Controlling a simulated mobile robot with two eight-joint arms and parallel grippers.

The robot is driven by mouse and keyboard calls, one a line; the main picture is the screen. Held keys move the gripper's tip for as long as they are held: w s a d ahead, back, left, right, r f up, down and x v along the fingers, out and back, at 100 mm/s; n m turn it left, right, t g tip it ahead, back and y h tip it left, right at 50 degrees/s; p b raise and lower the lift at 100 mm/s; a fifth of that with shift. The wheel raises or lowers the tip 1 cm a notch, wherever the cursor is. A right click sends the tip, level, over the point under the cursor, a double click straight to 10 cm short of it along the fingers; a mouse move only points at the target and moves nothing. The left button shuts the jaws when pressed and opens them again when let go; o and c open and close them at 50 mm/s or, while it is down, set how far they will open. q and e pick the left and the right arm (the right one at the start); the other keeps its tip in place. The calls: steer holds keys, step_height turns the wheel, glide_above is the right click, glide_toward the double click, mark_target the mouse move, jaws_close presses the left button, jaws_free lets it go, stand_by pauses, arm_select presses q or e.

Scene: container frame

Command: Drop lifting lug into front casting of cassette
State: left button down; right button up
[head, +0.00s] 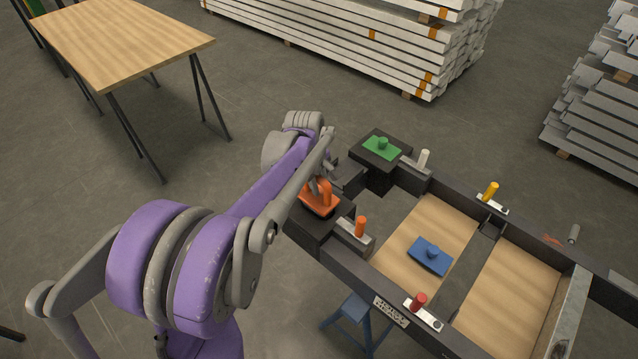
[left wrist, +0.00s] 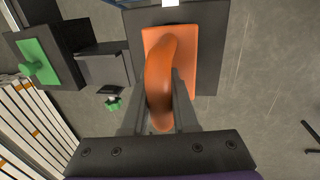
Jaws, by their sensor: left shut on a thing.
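The orange lifting lug (head: 321,205) has a flat plate and a curved handle. It is at the dark corner casting (head: 302,228) on the near left end of the frame. My left gripper (head: 325,173) is shut on its handle from above. In the left wrist view, the fingers flank the orange handle (left wrist: 160,70), with the plate over the black casting (left wrist: 212,75). The plate hides the casting's opening, and I cannot tell whether the lug is seated or just above it. My right gripper is not in view.
A green lug (head: 382,148) sits on the other end casting. A blue lug (head: 430,255) lies on the frame's plywood floor. Orange (head: 360,227), red, white and yellow pins stand along the rails. A blue stool (head: 352,312) is below; a wooden table (head: 120,40) stands behind left.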

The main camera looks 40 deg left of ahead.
arm_select(q)
steer(key=shift+f+b, duration=1.2)
steer(key=shift+f, duration=0.6)
stand_by(1.2)
stand_by(0.3)
